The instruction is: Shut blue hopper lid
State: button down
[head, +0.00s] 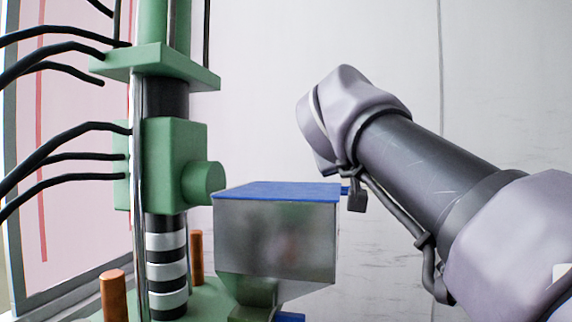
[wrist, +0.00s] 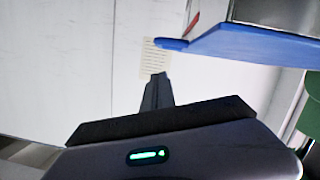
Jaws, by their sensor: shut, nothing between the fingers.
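The blue hopper lid (head: 278,191) lies flat across the top of the grey metal hopper (head: 277,238), with no gap that I can see in the head view. A small blue tab sticks out at its right edge. In the wrist view the lid (wrist: 250,46) is a blue slab at the upper right, its tab pointing left. My gripper (wrist: 158,80) is shut and empty, its fingers just short of the tab in that picture. In the head view a small dark fingertip (head: 356,200) shows beside the tab; I cannot tell whether they touch.
A green machine column (head: 170,160) with black hoses stands left of the hopper. Copper-coloured posts (head: 113,295) rise near its base. A pale wall (head: 270,80) is behind. The space right of the hopper holds only my arm. A paper label (wrist: 154,58) shows beyond the fingers.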

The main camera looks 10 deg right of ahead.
jog(key=shift+s+d+f+m+y+b, duration=0.1)
jog(key=shift+f+m+b, duration=0.15)
jog(key=shift+f+b, duration=0.35)
jog(key=shift+w+d+f+m+y+b, duration=0.1)
jog(key=shift+f+m+b, duration=0.2)
jog(key=shift+f, duration=0.35)
jog(key=shift+s+d+f+m+y+b, duration=0.1)
jog(key=shift+f+m+b, duration=0.05)
jog(key=shift+f+b, duration=0.45)
jog(key=shift+f, duration=0.2)
jog(key=shift+a+f, duration=0.1)
jog(key=shift+f, duration=0.1)
